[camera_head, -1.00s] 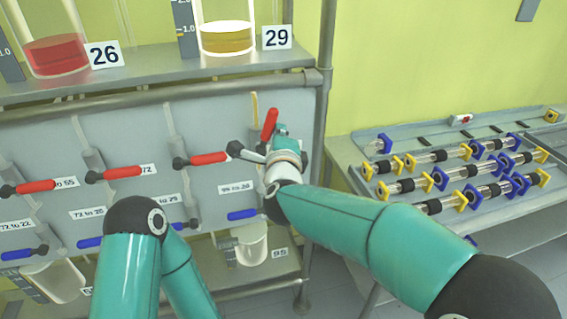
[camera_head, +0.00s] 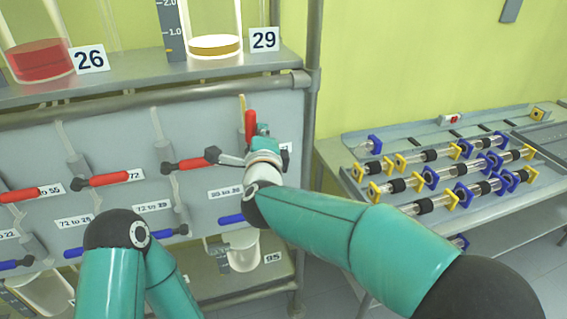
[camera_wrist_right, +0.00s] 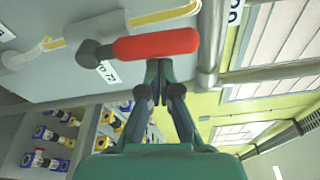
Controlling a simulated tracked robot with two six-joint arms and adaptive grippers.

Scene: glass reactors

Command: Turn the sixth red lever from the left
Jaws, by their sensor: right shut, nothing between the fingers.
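A red lever (camera_head: 250,126) stands about upright at the right end of the grey panel (camera_head: 205,125). My right gripper (camera_head: 262,132) is at this lever, shut and empty. In the right wrist view the red lever (camera_wrist_right: 156,44) lies across the picture, just beyond the shut fingertips (camera_wrist_right: 160,66); I cannot tell if they touch it. Three other red levers (camera_head: 205,163), (camera_head: 108,180), (camera_head: 30,194) lie roughly horizontal to the left. The row runs past the left edge, so I cannot count to the sixth. My left gripper is out of view.
Blue levers (camera_head: 232,219) sit below the red ones. Glass vessels numbered 26 (camera_head: 38,60) and 29 (camera_head: 215,46) stand on the shelf above. A rack post (camera_head: 310,120) is close right of the gripper. A table (camera_head: 335,170) with tube parts is farther right.

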